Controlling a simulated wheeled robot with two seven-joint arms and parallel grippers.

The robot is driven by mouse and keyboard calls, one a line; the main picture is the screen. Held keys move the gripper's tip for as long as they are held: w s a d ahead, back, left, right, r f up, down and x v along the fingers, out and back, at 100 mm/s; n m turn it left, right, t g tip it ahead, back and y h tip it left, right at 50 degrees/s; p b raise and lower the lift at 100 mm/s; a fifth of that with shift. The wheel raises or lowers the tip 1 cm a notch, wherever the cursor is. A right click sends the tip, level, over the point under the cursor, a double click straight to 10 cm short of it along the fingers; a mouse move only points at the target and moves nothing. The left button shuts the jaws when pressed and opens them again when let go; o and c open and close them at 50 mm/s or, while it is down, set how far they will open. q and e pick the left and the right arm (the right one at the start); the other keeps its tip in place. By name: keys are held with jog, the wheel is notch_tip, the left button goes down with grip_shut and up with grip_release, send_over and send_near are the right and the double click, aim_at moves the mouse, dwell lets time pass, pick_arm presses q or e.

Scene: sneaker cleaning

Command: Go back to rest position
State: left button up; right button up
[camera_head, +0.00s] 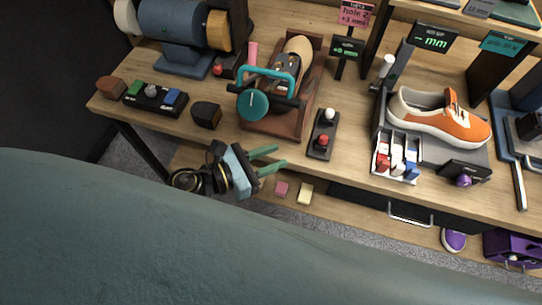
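My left gripper (279,157) is in front of the workbench (350,190), near its front edge. Its two green fingers point right and stand apart with nothing between them, so it is open and empty. My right gripper is not in view. An orange and cream sneaker (440,117) rests on a grey stand at the right of the bench. A wooden fixture (275,122) with a teal clamp handle (268,73) holds a tan shoe-shaped form at the middle.
A blue grinder-like machine (178,30) stands at the back left. A button box (155,97), a dark block (206,114) and a switch panel (323,134) lie along the front. A small-parts tray (398,155) sits right.

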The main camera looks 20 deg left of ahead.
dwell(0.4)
pick_arm(q)
jog(key=w+a+r+n+t+y, duration=0.15)
jog(key=a+n+y, duration=0.45)
jog(key=n, duration=0.7)
jog(key=w+a+r+n+t+y, duration=0.15)
jog(key=a+n+y, duration=0.55)
jog(key=n, duration=0.7)
jog(key=s+a+f+n+g, duration=0.25)
jog(key=s+n+g, duration=0.4)
jog(key=n, duration=0.35)
jog(key=s+d+f+n+g+h, duration=0.15)
jog(key=s+d+n+g, duration=0.35)
jog(key=s, duration=0.5)
notch_tip(320, 180, down, 26)
jog(key=s+a, duration=0.1)
jog(key=s, duration=0.1)
jog(key=s+a+f+g, duration=0.2)
jog(key=s+a+f, duration=0.1)
jog(key=s+f, duration=1.1)
jog(key=shift+s+n+b, duration=0.3)
jog(key=shift+s, duration=0.5)
